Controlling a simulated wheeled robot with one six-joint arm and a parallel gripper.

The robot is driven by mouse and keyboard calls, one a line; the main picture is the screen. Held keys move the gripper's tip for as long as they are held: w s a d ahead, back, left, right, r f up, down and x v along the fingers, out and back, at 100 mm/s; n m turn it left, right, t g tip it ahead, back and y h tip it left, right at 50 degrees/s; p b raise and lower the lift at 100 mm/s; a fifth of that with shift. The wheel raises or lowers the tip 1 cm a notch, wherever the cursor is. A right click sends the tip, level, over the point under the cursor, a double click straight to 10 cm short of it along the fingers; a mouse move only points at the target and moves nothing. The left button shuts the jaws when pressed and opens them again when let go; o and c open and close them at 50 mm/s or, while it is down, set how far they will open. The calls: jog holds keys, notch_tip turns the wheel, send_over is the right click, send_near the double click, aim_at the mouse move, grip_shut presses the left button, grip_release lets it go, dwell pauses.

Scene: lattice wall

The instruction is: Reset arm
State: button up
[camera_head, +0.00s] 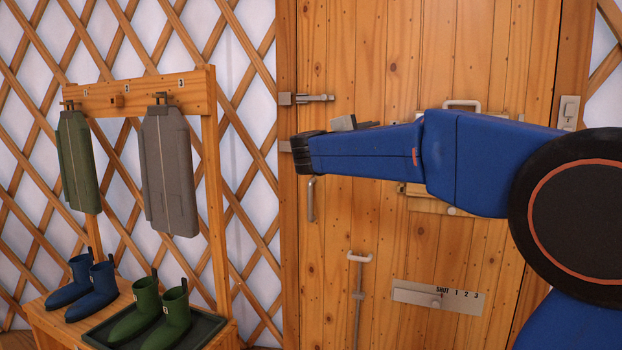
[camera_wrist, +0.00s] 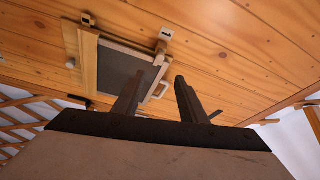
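My gripper (camera_wrist: 160,74) shows in the wrist view with its two dark fingers apart and nothing between them. The fingers point toward the wooden door (camera_wrist: 215,50), over a small hatch with a dark panel (camera_wrist: 118,75); I cannot tell how far off they are. In the head view my blue arm reaches leftward from the right edge, in front of the door (camera_head: 390,240). There the gripper is not clearly seen; only a small grey part shows above the arm's left end.
The door carries a bolt (camera_head: 310,98), a handle (camera_head: 312,198), a vertical rod (camera_head: 357,285) and a marked plate (camera_head: 410,293). At left, a wooden rack (camera_head: 140,95) holds a green garment (camera_head: 75,160) and a grey one (camera_head: 168,170). Blue boots (camera_head: 80,290) and green boots (camera_head: 150,318) stand below.

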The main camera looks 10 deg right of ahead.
jog(key=s+a+n+t+y, duration=0.3)
jog(key=a+n+t+y, duration=0.5)
jog(key=n+y, duration=0.4)
jog(key=s+a+f+n+g+y, duration=0.1)
jog(key=s+a+f+n+y, duration=0.15)
jog(key=s+f+n, duration=0.3)
jog(key=s+a+f+n+g+y, duration=0.2)
jog(key=s+f+n+y, duration=0.15)
jog(key=f, duration=0.35)
jog(key=s+d+f+n+g, duration=0.2)
jog(key=s+f+g, duration=0.1)
jog(key=s+f, duration=0.6)
jog(key=s+d+f+n+g+h, duration=0.1)
jog(key=s+f+g, duration=0.3)
jog(key=s+f, duration=0.6)
jog(key=s+d+f+n+g+h, duration=0.1)
jog(key=s+d+f+n+g, duration=0.1)
jog(key=s+f, duration=0.8)
jog(key=shift+s+d+f+n+g, duration=0.3)
jog(key=shift+s+g, duration=0.25)
jog(key=shift+g, duration=0.35)
